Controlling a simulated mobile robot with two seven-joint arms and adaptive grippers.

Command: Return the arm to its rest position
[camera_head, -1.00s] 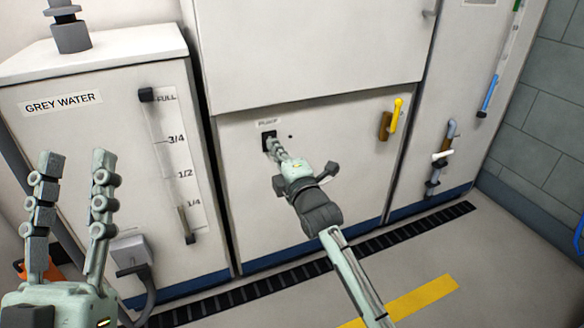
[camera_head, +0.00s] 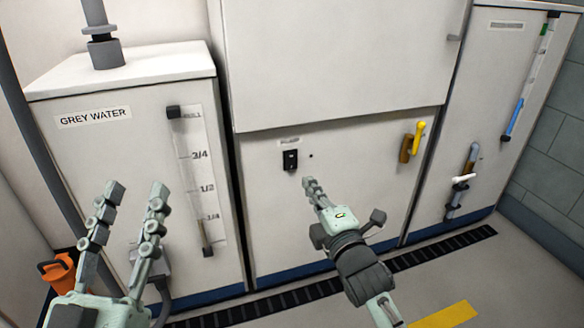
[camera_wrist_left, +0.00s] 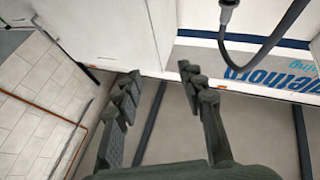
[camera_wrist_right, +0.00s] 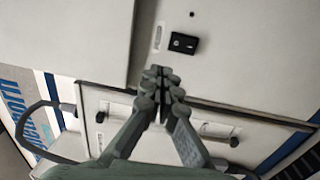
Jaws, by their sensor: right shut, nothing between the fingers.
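My right gripper (camera_head: 309,184) is shut and empty, a little below and right of the black pump switch (camera_head: 290,160) on the white cabinet front (camera_head: 350,180). In the right wrist view its fingertips (camera_wrist_right: 160,72) meet, and the switch (camera_wrist_right: 183,43) shows beyond them with a gap between. My left gripper (camera_head: 136,187) is open and empty in front of the grey water tank (camera_head: 140,150). In the left wrist view its two fingers (camera_wrist_left: 165,85) stand apart with nothing between them.
A yellow-handled valve (camera_head: 418,140) is on the cabinet's right side. An orange object (camera_head: 58,272) lies at the lower left. A black floor grate (camera_head: 440,250) runs along the cabinets; the floor in front looks clear.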

